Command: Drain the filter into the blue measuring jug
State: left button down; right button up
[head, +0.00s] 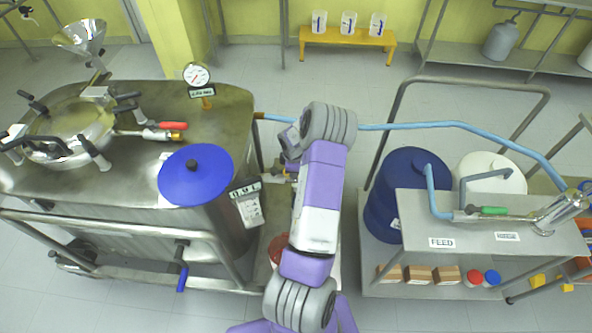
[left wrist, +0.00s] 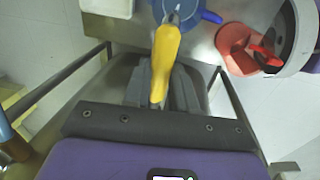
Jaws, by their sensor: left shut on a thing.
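In the left wrist view my left gripper (left wrist: 161,98) is shut on a yellow valve handle (left wrist: 166,55), whose long lever points away from the jaws. The blue measuring jug (left wrist: 207,16) shows at the top of that view, partly hidden behind the handle. In the head view the steel filter vessel (head: 110,110) stands at the left, with a small drain fitting (head: 279,168) on its right side. My purple arm covers my left gripper and the jug there. Liquid flow and the jug's contents cannot be made out. My right gripper is not in view.
A red jug (left wrist: 238,48) is beside the blue one. A blue hose (head: 410,124) runs across to the trolley (head: 385,277) at right. A blue drum (head: 385,205) and a white drum (head: 490,170) stand there. Floor at the bottom right is clear.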

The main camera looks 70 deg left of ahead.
pick_arm(q)
jog(key=c, duration=0.9)
grip_release()
jog(key=r+p, duration=0.1)
jog(key=r, duration=0.4)
jog(key=d+r+p, duration=0.1)
jog(key=r, duration=0.1)
jog(key=shift+s+r+p, duration=0.2)
jog(key=shift+s+p, duration=0.05)
jog(key=shift+p, duration=0.1)
